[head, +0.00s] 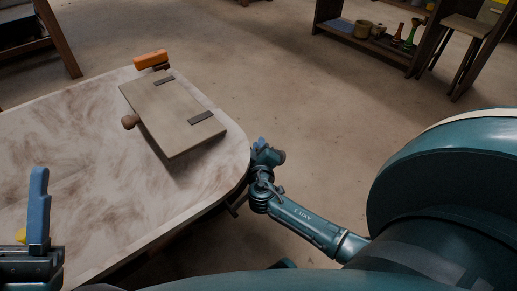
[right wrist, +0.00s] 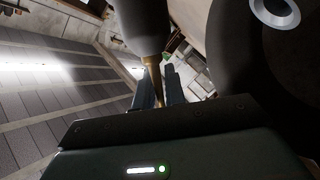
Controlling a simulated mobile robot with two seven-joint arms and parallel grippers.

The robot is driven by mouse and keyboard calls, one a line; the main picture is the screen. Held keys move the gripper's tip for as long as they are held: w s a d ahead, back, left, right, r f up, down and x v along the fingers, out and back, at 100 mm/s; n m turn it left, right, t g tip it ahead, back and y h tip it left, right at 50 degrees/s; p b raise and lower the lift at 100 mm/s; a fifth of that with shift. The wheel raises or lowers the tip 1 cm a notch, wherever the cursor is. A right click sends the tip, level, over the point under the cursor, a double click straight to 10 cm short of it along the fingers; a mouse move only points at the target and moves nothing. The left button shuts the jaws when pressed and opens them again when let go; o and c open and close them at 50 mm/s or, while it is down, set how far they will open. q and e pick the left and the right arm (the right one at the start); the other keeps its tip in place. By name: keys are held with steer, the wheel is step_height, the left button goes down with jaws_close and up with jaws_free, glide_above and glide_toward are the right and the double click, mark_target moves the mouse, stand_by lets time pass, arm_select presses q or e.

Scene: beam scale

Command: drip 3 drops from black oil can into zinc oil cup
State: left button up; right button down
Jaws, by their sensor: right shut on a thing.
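In the right wrist view my right gripper (right wrist: 158,88) is shut, its two blue fingers on either side of a narrow brass-coloured part. That part runs into a dark rounded body (right wrist: 138,20), which looks like the black oil can. In the head view my right gripper (head: 262,152) is small, just off the table's right edge, and what it holds is hard to make out. My left gripper (head: 38,205) shows at the lower left with one blue finger upright; its opening is not clear. I cannot pick out the zinc oil cup in either view.
The pale table (head: 75,140) carries a wooden board (head: 170,115) with two dark strips and a round knob (head: 130,121). An orange block (head: 151,60) lies at the far edge. A shelf (head: 365,45) with pots stands at the back right.

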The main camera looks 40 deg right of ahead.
arm_select(q)
steer(key=shift+f, duration=0.6)
arm_select(e)
steer(key=shift+s+a+f+y, duration=0.15)
steer(key=shift+s+a+f, duration=0.2)
steer(key=shift+f, duration=0.3)
steer(key=shift+s+a+f+y, duration=0.15)
steer(key=shift+a+f, duration=0.25)
steer(key=shift+f, duration=0.2)
steer(key=shift+r+p, duration=0.95)
steer(key=shift+p, duration=0.05)
steer(key=r+p, duration=0.1)
steer(key=r, duration=0.1)
steer(key=r+p, duration=0.3)
steer(key=shift+w+d+r, duration=0.15)
steer(key=shift+d+r, duration=0.1)
steer(key=shift+r, duration=0.05)
arm_select(q)
step_height(320, 180, up, 6)
steer(key=shift+d, duration=0.25)
